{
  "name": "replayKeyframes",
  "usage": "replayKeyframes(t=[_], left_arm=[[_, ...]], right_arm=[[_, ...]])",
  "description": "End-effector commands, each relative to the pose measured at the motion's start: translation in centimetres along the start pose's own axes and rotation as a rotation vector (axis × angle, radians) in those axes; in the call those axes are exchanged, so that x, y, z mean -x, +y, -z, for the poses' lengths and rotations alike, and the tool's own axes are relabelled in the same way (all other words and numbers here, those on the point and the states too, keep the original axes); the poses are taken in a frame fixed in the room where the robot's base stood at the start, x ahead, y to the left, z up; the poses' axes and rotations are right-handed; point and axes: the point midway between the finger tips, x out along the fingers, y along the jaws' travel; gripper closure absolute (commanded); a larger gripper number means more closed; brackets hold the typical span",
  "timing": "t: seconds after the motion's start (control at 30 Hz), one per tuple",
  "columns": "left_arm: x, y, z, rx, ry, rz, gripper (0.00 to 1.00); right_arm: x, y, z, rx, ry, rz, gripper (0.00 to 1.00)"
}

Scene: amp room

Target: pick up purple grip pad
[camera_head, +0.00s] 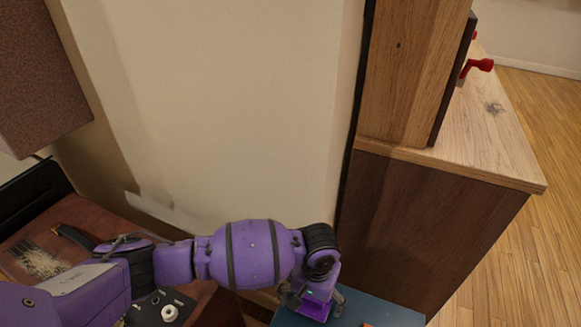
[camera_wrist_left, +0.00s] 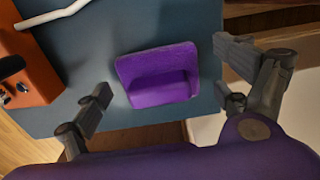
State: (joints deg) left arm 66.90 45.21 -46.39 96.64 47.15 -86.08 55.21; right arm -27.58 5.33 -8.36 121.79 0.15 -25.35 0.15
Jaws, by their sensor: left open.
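The purple grip pad (camera_wrist_left: 160,76) lies on a blue-grey surface (camera_wrist_left: 135,22) in the left wrist view. It is a small, bright purple block with a raised edge. My left gripper (camera_wrist_left: 163,92) is open, with dark fingers to the left and right of the pad and nothing held. In the head view my left gripper (camera_head: 315,301) is at the bottom centre, over the blue surface (camera_head: 385,313). Bright purple shows between its fingers there, and the arm hides much of that area. My right gripper is in neither view.
An orange box (camera_wrist_left: 35,85) with dark knobs and a white cable (camera_wrist_left: 52,15) are left of the pad. A wooden cabinet (camera_head: 430,225) stands to the right, with a red clamp-like part (camera_head: 478,67) above it. A pale wall panel (camera_head: 230,110) rises behind my arm.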

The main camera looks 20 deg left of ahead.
Motion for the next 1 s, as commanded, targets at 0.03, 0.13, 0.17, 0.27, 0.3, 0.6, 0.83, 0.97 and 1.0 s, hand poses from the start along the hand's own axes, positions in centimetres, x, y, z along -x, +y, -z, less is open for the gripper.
replayKeyframes(t=[0.03,0.13,0.17,0.27,0.3,0.6,0.83,0.97,1.0], left_arm=[[0.0,0.1,0.4,-0.001,0.008,-0.002,0.08],[0.2,0.1,0.5,-0.001,0.010,-0.003,0.08],[0.2,0.1,0.5,-0.001,0.010,-0.003,0.08],[0.2,0.1,0.5,-0.001,0.010,-0.003,0.14],[0.2,0.1,0.5,-0.001,0.010,-0.003,0.20],[0.2,0.1,0.5,-0.001,0.009,-0.002,0.57],[0.3,0.1,0.5,-0.001,0.009,-0.002,0.57],[1.0,0.1,0.4,-0.001,0.010,-0.002,0.57],[1.4,0.2,0.5,-0.001,0.010,-0.003,0.57]], right_arm=[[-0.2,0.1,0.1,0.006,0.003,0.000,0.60],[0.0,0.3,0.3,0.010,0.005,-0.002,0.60],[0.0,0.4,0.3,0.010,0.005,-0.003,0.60],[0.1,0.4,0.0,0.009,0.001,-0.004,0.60],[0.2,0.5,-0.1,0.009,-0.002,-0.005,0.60],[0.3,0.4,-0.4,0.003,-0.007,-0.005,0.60],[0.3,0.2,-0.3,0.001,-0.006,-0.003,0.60],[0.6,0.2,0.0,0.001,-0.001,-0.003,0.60],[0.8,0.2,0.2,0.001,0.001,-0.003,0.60]])
